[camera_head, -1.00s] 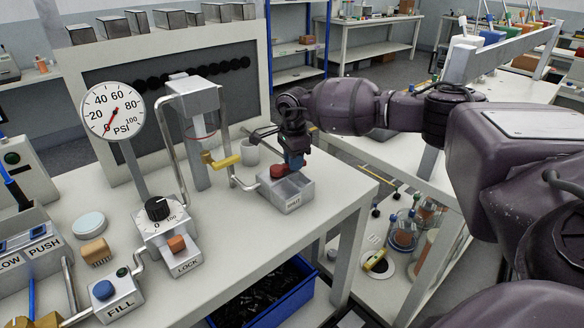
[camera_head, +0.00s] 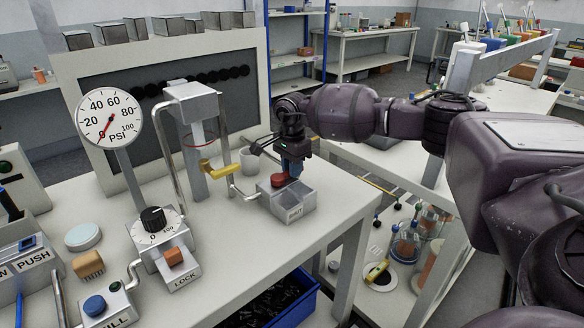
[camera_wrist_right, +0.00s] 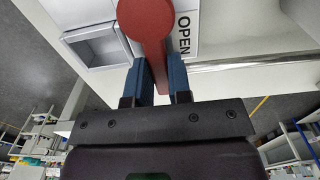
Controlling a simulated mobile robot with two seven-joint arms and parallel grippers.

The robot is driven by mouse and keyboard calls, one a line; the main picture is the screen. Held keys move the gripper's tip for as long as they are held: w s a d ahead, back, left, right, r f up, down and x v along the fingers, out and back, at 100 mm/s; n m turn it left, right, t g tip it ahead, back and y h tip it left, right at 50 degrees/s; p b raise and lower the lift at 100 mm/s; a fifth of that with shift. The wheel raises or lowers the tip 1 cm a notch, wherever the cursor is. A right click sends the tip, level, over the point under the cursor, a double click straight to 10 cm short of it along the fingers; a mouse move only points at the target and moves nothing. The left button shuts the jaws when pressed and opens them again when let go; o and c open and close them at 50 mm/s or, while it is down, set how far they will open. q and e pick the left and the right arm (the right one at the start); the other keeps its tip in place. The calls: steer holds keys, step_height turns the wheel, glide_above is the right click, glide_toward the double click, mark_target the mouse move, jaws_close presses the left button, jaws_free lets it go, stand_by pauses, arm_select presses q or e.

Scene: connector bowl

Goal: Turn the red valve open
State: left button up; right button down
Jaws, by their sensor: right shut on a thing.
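The red valve (camera_head: 279,179) has a round red hub and sits on a small grey box (camera_head: 296,203) near the right end of the workbench. In the right wrist view the hub (camera_wrist_right: 145,18) is at the top, and its red lever runs down between my blue fingers. My right gripper (camera_head: 292,166) is shut on this lever; it also shows in the right wrist view (camera_wrist_right: 161,80). A label reading OPEN (camera_wrist_right: 184,35) lies just right of the hub there. The box's front label seems to read SHUT. My left gripper is not in view.
A pressure gauge (camera_head: 110,116) on a post reads near 0. A yellow-handled pipe (camera_head: 218,172), a white cup (camera_head: 249,160), a black dial (camera_head: 153,218) and a LOCK button box (camera_head: 174,265) stand left of the valve. A blue bin (camera_head: 285,302) is below.

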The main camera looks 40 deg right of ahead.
steer(key=c, duration=1)
jaws_free()
steer(key=shift+c, duration=0.2)
steer(key=shift+r, duration=0.1)
step_height(320, 180, up, 11)
steer(key=shift+p, duration=0.4)
